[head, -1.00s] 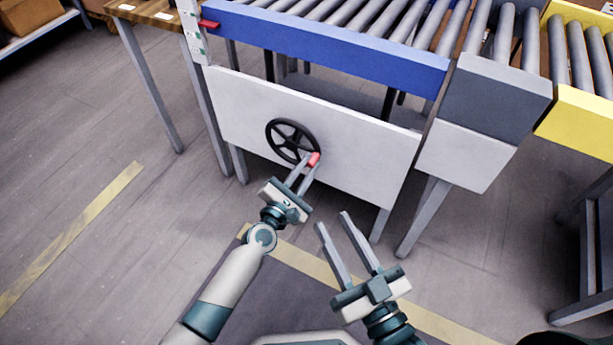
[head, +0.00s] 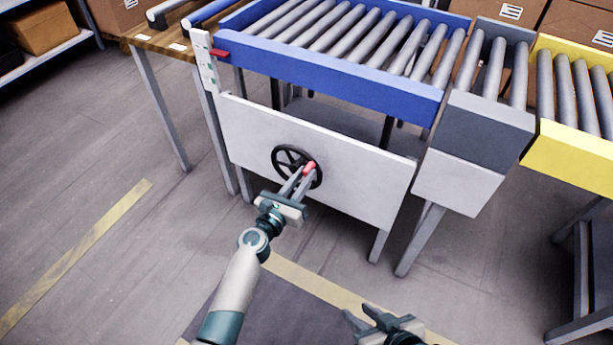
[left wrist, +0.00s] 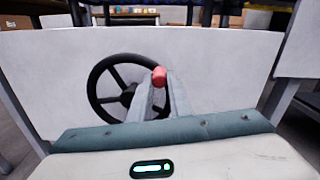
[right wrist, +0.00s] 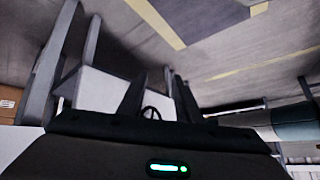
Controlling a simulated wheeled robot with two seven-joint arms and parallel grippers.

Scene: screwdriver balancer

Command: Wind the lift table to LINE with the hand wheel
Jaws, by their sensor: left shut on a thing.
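The hand wheel (head: 290,151), black with spokes, is on the white front panel (head: 350,186) of the lift table. My left gripper (head: 306,172) is shut on the wheel's red knob (head: 309,167), at the right of the wheel. The left wrist view shows the red knob (left wrist: 159,75) between the fingertips, with the wheel (left wrist: 93,88) behind. The lift table has a blue frame (head: 330,72) with grey rollers. A red pointer (head: 219,53) stands by a white scale post (head: 204,62); its marks are too small to read. My right gripper (head: 357,311) is open and empty, low in view.
A grey conveyor section (head: 485,125) and a yellow one (head: 575,160) stand to the right of the lift table. A wooden table (head: 165,32) is at the left. Boxes on a shelf (head: 40,28) are at the far left. The floor in front is clear, with yellow tape (head: 85,250).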

